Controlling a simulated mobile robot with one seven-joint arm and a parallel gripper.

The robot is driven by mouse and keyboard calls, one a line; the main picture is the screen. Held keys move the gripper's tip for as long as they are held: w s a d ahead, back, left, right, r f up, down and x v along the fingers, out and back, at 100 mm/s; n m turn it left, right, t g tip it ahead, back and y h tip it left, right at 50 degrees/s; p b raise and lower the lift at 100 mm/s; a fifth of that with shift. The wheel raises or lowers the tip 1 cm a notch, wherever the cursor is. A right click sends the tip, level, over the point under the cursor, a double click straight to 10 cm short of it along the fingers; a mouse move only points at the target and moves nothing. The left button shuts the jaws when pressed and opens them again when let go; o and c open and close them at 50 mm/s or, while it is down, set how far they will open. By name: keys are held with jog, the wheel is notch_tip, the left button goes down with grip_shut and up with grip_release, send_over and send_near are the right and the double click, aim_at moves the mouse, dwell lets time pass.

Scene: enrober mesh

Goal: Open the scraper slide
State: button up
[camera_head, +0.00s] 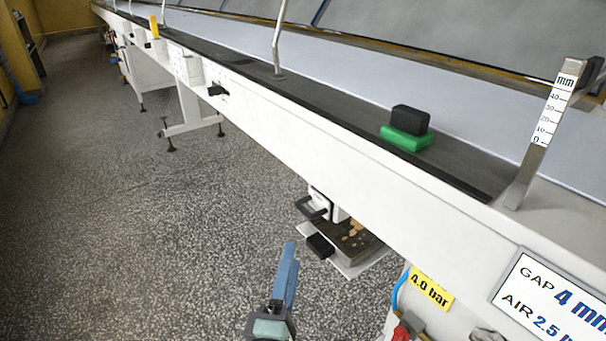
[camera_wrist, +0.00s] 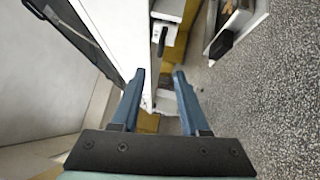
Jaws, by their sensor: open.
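My gripper (camera_head: 290,248) is in the lower middle of the head view, over the speckled floor and left of the white machine. Its two blue fingers (camera_wrist: 159,76) are apart and empty in the wrist view. Under the machine's edge are a black bar handle (camera_head: 312,208) and a black block (camera_head: 320,246) at the front of a tray (camera_head: 372,258) with brown bits. In the wrist view a black handle (camera_wrist: 161,40) lies beyond the fingertips, apart from them. A black block (camera_wrist: 221,45) is to its right. I cannot tell which part is the scraper slide.
The long white machine rail (camera_head: 290,130) crosses the head view. A black block on a green base (camera_head: 405,137) and a millimetre scale (camera_head: 545,125) stand on top. A yellow "4.0 bar" label (camera_head: 430,287) and a gap sign (camera_head: 555,305) are at lower right. Floor is open at left.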

aim_at(301, 208)
jog(key=w, duration=0.4)
jog(key=w+d+r, duration=0.1)
jog(key=w, duration=0.7)
jog(key=shift+w+d+r+b, duration=0.25)
jog(key=shift+w+d+b, duration=0.05)
jog(key=shift+d+b, duration=0.1)
grip_shut()
jog(key=shift+r, duration=0.25)
dwell(0.7)
